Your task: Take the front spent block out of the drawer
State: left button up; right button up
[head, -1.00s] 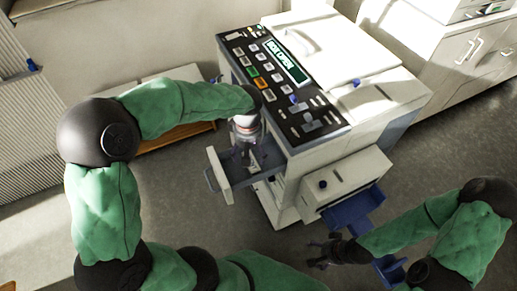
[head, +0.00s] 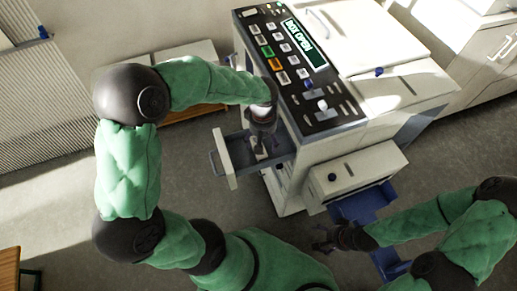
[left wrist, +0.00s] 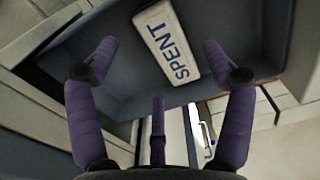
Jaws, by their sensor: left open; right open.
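The open drawer (head: 223,160) sticks out of the left side of the large printer-like machine (head: 345,140). My left gripper (head: 261,148) points down over it. In the left wrist view, a white block (left wrist: 168,40) marked SPENT lies in the dark grey drawer tray (left wrist: 120,85). The spread purple fingers of my left gripper (left wrist: 160,60) are on either side of the block, open and holding nothing. I cannot tell whether they touch it. Only one block shows; any other is hidden. My right gripper (head: 325,238) is open and empty, low at the machine's front.
The machine's display (head: 304,42) reads BOX OPEN. A blue tray (head: 362,203) juts from the lower box of the machine, close to my right gripper. A white cabinet stands at the back right. The grey floor left of the drawer is clear.

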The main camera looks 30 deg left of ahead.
pick_arm(q)
notch_tip(320, 180, down, 4)
jog(key=shift+s+a+r+b, duration=0.1)
jog(key=shift+b, duration=0.55)
jog(key=shift+r, duration=0.1)
jog(key=c, duration=1.1)
jog(key=shift+o, duration=0.2)
